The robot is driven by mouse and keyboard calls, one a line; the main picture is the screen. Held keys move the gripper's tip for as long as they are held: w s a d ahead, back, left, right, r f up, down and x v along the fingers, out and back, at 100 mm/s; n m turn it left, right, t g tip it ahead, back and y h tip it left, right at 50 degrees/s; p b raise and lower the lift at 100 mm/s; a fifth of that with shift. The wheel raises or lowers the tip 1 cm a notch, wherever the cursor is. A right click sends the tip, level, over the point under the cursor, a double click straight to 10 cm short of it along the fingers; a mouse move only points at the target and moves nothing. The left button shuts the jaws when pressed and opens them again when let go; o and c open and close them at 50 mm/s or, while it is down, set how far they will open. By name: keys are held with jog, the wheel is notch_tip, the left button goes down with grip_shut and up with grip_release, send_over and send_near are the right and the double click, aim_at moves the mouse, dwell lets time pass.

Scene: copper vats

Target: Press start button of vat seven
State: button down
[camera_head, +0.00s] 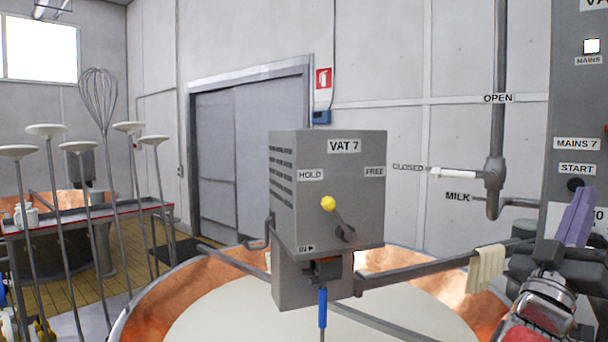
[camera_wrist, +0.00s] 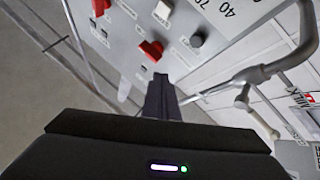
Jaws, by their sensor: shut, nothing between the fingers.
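The start button (camera_head: 575,184) is a small dark round button under the START label on the grey control panel (camera_head: 565,100) at the right edge of the head view. My gripper (camera_head: 582,195) is shut and empty, its fingers pointing up just below and partly over the button's area. In the wrist view my gripper (camera_wrist: 160,78) shows as dark closed fingers in front of the panel. A dark round button (camera_wrist: 197,40) stands up and right of the fingertips, with a visible gap in the picture; its label is too blurred to read. Contact cannot be told.
A red switch (camera_wrist: 151,50) sits just above the fingertips in the wrist view. The VAT 7 box (camera_head: 330,190) with a yellow-knobbed lever stands over the copper vat (camera_head: 235,275). A milk pipe (camera_head: 494,173) and a hanging cloth (camera_head: 487,270) are left of the panel.

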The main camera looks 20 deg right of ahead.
aim_at(576, 185)
jog(key=w+d, duration=0.4)
jog(key=d, duration=0.3)
jog(key=shift+d, duration=0.35)
dwell(2.0)
jog(key=shift+w+d, duration=0.1)
jog(key=shift+d, duration=0.05)
jog(key=shift+w+d, duration=0.15)
jog(key=shift+d, duration=0.05)
jog(key=shift+w+d, duration=0.25)
jog(key=shift+d, duration=0.2)
dwell(1.1)
jog(key=shift+s+a, duration=0.1)
jog(key=shift+a, duration=0.05)
jog(key=shift+s+a, duration=0.35)
jog(key=shift+a, duration=0.3)
dwell(0.3)
